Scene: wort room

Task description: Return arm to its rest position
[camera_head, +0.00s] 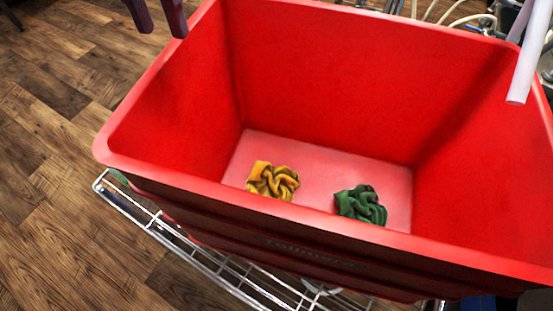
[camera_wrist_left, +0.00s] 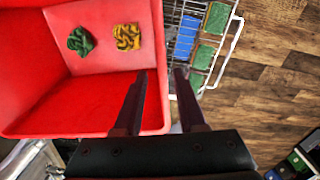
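My left gripper (camera_head: 160,30) shows at the top left of the head view as two dark fingers, spread apart with nothing between them. They are beside the upper left rim of the red bin. In the left wrist view, the same gripper (camera_wrist_left: 160,74) is open and empty, its fingertips by the bin's rim. The red bin (camera_head: 320,55) holds a crumpled yellow cloth (camera_head: 272,181) and a crumpled green cloth (camera_head: 361,205), lying apart on its floor. Both cloths also show in the left wrist view.
A wire rack (camera_head: 240,273) runs along the bin's near side; the wrist view shows blue and green items (camera_wrist_left: 205,55) in it. Pale hoses are behind the bin. Wooden floor (camera_head: 50,130) is open at left.

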